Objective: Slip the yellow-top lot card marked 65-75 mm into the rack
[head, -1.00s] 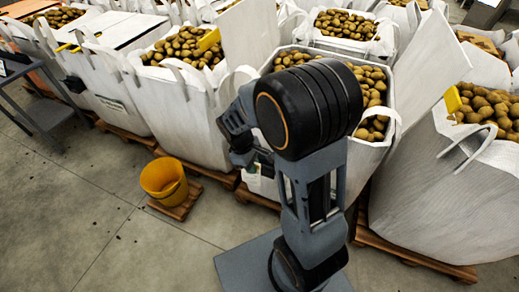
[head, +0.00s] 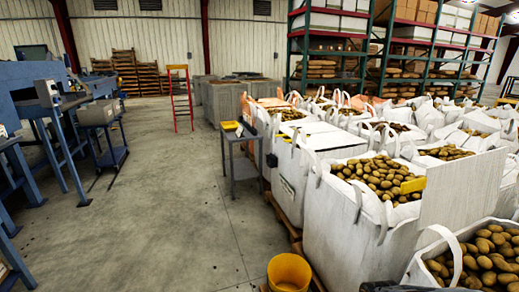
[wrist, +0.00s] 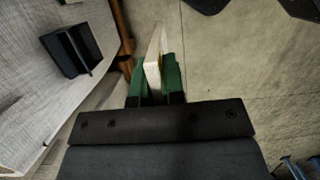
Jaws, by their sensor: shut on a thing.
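My gripper (wrist: 154,82) has green fingers and is shut on a thin cream card (wrist: 153,62) in the wrist view. The card is seen nearly edge-on, so its marking and any yellow top cannot be read. A black pocket-like rack (wrist: 78,50) is fixed to the pale woven side of a bag, to the left of the gripper and apart from the card.
A grey side table (head: 240,150) with a yellow tray stands beside the bag row in the head view. White potato bags (head: 345,235) fill the right. A yellow bucket (head: 289,272) stands on the floor at their foot. The aisle floor is clear.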

